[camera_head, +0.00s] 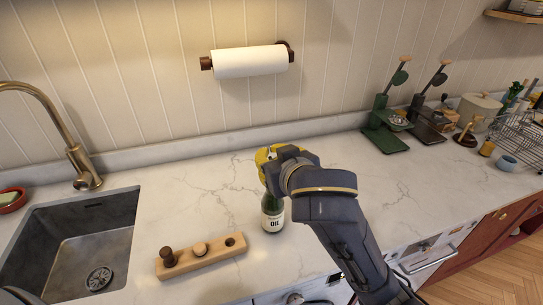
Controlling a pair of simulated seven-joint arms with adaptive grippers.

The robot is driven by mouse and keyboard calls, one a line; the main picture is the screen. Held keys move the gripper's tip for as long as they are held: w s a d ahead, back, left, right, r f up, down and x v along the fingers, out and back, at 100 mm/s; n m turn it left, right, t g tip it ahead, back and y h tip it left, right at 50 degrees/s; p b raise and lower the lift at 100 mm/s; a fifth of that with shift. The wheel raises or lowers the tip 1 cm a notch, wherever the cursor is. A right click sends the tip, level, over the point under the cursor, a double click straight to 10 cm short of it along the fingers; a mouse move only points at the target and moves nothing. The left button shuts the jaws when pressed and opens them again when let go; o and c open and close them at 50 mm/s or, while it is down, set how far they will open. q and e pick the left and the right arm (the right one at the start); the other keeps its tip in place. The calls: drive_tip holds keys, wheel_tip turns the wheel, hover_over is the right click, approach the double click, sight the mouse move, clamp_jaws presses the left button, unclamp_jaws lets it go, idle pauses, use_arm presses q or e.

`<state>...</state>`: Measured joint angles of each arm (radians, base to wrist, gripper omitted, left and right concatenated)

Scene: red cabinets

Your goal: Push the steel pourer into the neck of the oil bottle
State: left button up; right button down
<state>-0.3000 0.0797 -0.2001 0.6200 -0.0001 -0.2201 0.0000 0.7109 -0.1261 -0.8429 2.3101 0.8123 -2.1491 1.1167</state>
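The oil bottle (272,215), dark green with a white "OIL" label, stands upright on the marble counter. My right gripper (268,158), with yellow parts, is right over the top of the bottle. The gripper and wrist hide the bottle's neck, and I cannot tell whether they touch it. The fingertips are hidden, so I cannot see whether it is open or shut. I cannot make out the steel pourer; a small pale spot shows at the gripper, too small to identify. My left gripper is not in view.
A wooden block (222,257) left of the bottle holds a dark stopper (168,257) and a pale one (200,249), with an empty hole at its right. The sink (75,245) is at left. The counter behind is clear.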

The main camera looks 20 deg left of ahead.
drive_tip(key=shift+f, duration=0.9)
drive_tip(key=c, duration=1.5)
unclamp_jaws()
